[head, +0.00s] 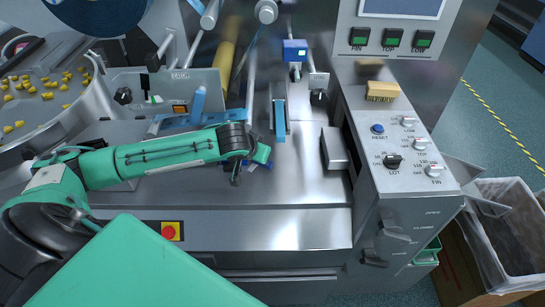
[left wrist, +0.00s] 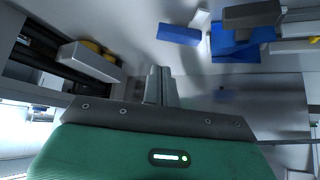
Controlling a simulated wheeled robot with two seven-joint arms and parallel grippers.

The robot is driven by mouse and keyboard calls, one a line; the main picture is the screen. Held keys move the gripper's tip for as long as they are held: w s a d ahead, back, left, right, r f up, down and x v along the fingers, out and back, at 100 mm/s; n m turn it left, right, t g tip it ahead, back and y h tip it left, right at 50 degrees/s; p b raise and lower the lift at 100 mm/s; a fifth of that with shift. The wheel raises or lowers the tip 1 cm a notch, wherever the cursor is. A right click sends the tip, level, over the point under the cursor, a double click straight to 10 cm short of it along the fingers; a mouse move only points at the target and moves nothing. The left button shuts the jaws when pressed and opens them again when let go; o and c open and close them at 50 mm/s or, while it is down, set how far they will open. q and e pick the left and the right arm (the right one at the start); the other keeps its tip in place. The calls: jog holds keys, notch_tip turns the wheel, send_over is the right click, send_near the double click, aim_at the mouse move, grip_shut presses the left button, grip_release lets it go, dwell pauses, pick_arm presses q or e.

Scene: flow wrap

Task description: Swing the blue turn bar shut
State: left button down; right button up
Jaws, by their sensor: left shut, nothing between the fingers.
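Several blue parts show on the machine, and I cannot tell for sure which one is the turn bar. In the head view a long blue bar (head: 185,123) lies across the deck behind my left forearm, with a light-blue upright handle (head: 199,101) on it. A narrow blue bar (head: 280,117) stands further right, pointing toward me. My left gripper (head: 236,180) is over the steel deck, left of and nearer than the narrow bar. In the left wrist view its fingers (left wrist: 159,85) are together and empty. Blue pieces (left wrist: 235,40) show beyond them, apart from the fingertips. My right gripper is out of view.
A grey block (head: 335,148) stands on the deck, right of the narrow blue bar. The control panel (head: 400,150) is further right. A bowl of yellow pieces (head: 45,95) is at the left. The front of the steel deck (head: 270,225) is clear.

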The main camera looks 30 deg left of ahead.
pick_arm(q)
jog(key=shift+w, duration=0.1)
dwell(0.3)
jog(key=p+x, duration=0.2)
jog(key=x, duration=0.6)
jog(key=shift+p, duration=0.3)
jog(key=shift+x, duration=0.95)
